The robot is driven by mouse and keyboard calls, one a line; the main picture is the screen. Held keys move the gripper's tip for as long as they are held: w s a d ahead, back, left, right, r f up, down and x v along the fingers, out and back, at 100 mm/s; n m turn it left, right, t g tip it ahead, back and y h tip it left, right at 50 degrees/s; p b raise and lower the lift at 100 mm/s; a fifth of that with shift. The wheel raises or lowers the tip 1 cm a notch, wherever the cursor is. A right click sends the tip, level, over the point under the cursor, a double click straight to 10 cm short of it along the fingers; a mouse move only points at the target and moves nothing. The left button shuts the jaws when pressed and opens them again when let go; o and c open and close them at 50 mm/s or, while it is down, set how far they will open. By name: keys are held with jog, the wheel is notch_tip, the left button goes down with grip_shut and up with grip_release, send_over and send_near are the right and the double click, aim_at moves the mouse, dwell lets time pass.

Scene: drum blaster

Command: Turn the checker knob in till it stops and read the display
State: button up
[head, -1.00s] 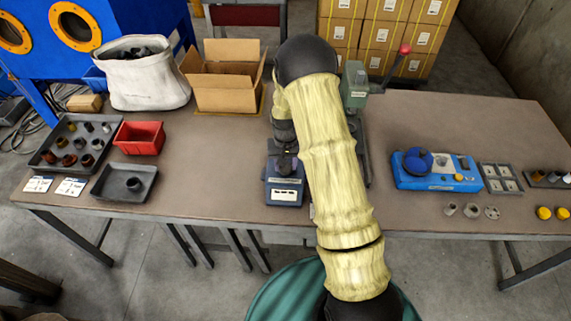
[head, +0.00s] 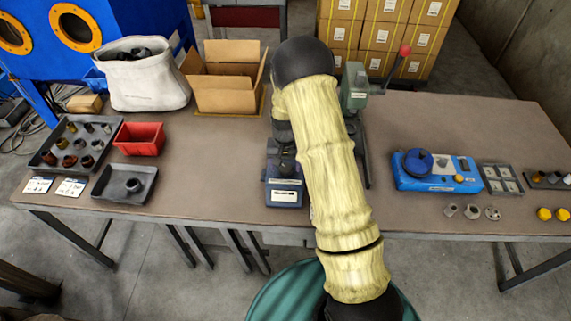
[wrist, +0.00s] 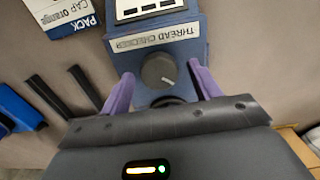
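The thread checker (wrist: 203,44) is a blue box, and its label reads upside down in the wrist view. Its grey round knob (wrist: 160,72) has a white pointer mark. The display (wrist: 150,8) is a pale panel with dark windows at the top edge of the wrist view, partly cut off; I cannot make out a reading. My gripper (wrist: 161,76) is open, with one purple finger on each side of the knob and a small gap showing on both sides. In the head view the checker (head: 284,185) stands near the bench's front edge; my arm largely hides my gripper there.
A green hand press (head: 355,88) with a red-tipped lever stands behind my arm. The open carton (head: 224,97), red bin (head: 139,139) and dark tray (head: 105,186) lie to the left. The bench (head: 220,160) left of the checker is clear.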

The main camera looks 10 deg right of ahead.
aim_at(285, 167)
notch_tip(285, 167, up, 17)
jog(key=b, duration=0.1)
jog(key=shift+r+b, duration=0.2)
jog(key=shift+b, duration=0.2)
dwell(0.4)
